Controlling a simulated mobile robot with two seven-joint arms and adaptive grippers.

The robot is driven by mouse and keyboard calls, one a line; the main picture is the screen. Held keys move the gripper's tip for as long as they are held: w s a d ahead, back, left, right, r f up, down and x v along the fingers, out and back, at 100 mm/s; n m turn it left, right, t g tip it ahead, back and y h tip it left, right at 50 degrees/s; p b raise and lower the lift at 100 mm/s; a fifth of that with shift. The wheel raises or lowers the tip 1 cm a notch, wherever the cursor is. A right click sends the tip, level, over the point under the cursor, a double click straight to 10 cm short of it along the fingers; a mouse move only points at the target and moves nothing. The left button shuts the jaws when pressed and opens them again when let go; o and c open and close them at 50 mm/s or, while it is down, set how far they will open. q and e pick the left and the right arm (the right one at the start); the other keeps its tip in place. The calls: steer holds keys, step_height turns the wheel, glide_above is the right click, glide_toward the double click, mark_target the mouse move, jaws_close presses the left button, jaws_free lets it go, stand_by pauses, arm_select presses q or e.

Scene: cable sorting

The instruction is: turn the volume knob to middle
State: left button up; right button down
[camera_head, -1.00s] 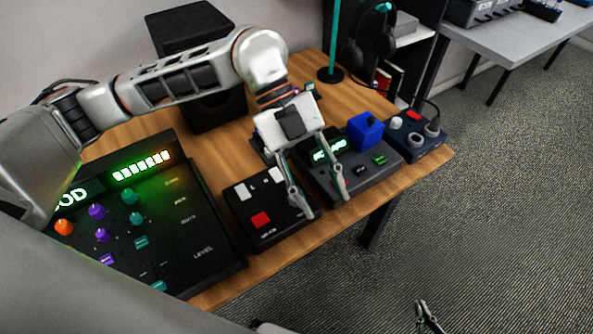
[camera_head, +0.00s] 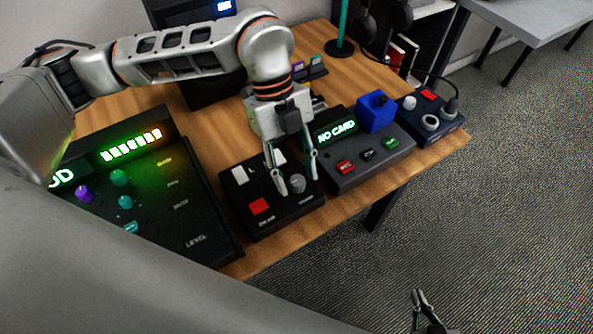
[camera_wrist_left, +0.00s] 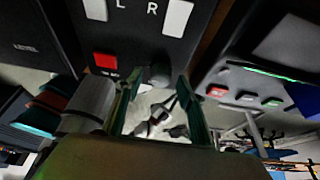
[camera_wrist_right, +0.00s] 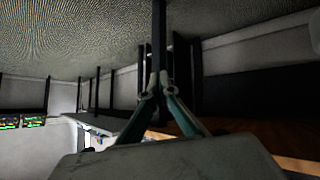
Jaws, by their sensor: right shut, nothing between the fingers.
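The grey volume knob (camera_head: 298,183) stands on a black control box (camera_head: 238,205) with white L and R buttons and a red button. The knob also shows in the left wrist view (camera_wrist_left: 160,75), where it lies between my fingertips. My left gripper (camera_head: 297,184) is open and points down at the box, one finger on each side of the knob. I cannot tell whether either finger touches it. The knob's pointer mark is too small to read. My right gripper (camera_head: 425,299) is shut and empty, off the table's front side, low over the carpet.
A large mixer panel (camera_head: 212,228) with lit bars lies left of the box. A grey recorder (camera_head: 350,180) reading "NO CARD" stands close on the right, with a blue block (camera_head: 376,112) behind. A dark blue box (camera_head: 447,127) sits near the right table edge.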

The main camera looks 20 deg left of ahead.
arm_select(q)
steer(key=shift+f, duration=0.1)
steer(key=c, duration=1.1)
arm_select(e)
steer(key=shift+w+r, duration=0.25)
steer(key=shift+w, duration=0.05)
